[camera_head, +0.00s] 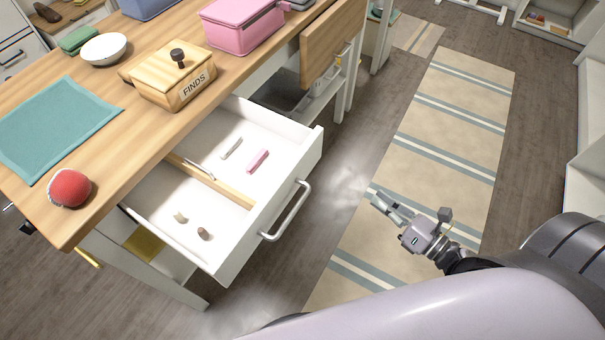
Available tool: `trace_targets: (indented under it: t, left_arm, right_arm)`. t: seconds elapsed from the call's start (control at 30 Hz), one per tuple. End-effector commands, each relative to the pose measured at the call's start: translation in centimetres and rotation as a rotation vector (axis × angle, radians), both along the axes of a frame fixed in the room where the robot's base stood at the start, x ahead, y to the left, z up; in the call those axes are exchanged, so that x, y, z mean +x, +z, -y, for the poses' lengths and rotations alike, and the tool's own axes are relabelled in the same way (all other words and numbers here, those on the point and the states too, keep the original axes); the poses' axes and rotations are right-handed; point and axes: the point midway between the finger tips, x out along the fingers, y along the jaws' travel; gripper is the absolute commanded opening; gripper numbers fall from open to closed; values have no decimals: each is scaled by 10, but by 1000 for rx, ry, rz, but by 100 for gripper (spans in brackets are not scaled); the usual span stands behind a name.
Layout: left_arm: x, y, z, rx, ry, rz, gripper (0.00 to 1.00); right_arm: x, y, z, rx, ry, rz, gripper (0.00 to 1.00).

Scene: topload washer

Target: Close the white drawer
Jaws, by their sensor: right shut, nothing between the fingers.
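The white drawer (262,223) is pulled well out from under the wooden table top, with a metal bar handle (289,212) on its front. A wooden divider splits its inside; a pink item (257,160), a grey item and two small brownish items lie in it. My right gripper (377,198) is shut and empty, over the striped rug to the right of the drawer front. It is apart from the handle, with a clear gap between them. My left gripper does not show.
The striped rug (445,120) is clear floor.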

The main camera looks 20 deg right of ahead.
Motion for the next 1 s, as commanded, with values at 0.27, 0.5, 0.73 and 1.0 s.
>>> trace_targets:
  t: [0.27,0.5,0.73,1.0]
  left_arm:
    - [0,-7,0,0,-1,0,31]
    - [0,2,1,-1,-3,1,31]
    - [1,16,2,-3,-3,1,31]
    - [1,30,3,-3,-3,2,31]
  right_arm:
    - [-22,68,-32,-448,254,328,0]
    - [-2,74,-49,-465,263,345,0]
    - [38,75,-79,-461,261,344,0]
    - [75,73,-109,-460,259,341,0]
